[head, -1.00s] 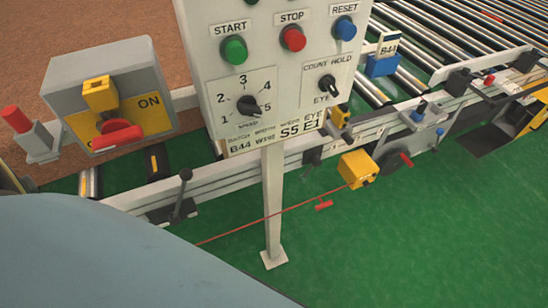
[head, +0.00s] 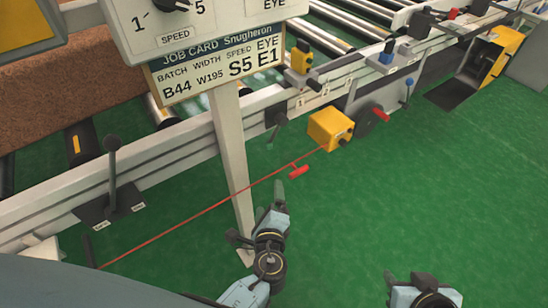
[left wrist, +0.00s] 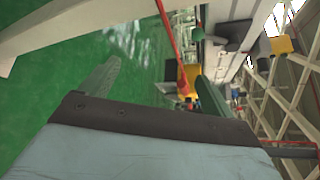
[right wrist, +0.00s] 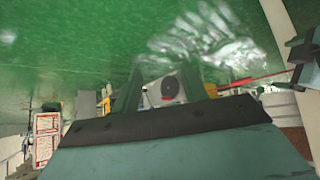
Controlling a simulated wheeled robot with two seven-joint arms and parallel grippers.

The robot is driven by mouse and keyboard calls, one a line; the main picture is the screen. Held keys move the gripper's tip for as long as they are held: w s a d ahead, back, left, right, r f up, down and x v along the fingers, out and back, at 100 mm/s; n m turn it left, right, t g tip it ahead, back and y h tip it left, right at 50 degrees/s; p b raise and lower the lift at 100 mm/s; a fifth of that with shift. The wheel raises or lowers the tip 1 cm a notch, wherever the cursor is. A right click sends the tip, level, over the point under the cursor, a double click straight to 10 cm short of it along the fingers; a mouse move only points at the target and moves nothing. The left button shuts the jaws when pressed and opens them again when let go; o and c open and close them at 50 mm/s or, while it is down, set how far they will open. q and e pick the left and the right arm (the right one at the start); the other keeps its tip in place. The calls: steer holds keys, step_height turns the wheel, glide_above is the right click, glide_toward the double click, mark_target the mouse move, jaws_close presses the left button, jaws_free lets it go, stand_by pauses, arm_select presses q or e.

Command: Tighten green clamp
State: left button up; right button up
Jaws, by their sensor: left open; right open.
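A dark clamp-like fitting (head: 277,119) with a small green tip (head: 270,146) sits on the white rail, left of the yellow box, in the head view. I cannot tell for sure that it is the green clamp. My left gripper (head: 264,214) is open and empty, below the fitting and beside the post's foot. Its spread fingers also show in the left wrist view (left wrist: 160,85). My right gripper (head: 408,283) is open and empty over the green floor at the bottom edge. Its fingers frame only background in the right wrist view (right wrist: 160,85).
A red cord (head: 200,214) with a red handle (head: 299,171) runs from the yellow box (head: 330,129) close above my left gripper. The white post (head: 229,150) carries the control panel. A black lever (head: 112,170) stands at left. Green floor at right is clear.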

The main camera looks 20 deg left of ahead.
arm_select(q)
steer(key=m+t+b, duration=0.1)
steer(key=m+t, duration=0.1)
glide_toward(274, 135)
steer(key=f+b+x, duration=0.2)
steer(key=x, duration=0.6)
steer(key=shift+y+b, duration=0.4)
arm_select(e)
steer(key=w+a+r+t+y, duration=0.1)
steer(key=w+r+t, duration=0.1)
steer(key=r+t, duration=0.2)
steer(key=w+a+r+t+y, duration=0.1)
steer(key=w+a+r+t, duration=0.1)
steer(key=r, duration=0.7)
steer(key=shift+w+a+r+t+y, duration=0.3)
steer(key=shift+w+t, duration=0.2)
steer(key=shift+t, duration=0.4)
arm_select(q)
steer(key=shift+s, duration=0.15)
steer(key=shift+r, duration=0.15)
steer(key=c, duration=1.5)
steer(key=shift+o, duration=0.2)
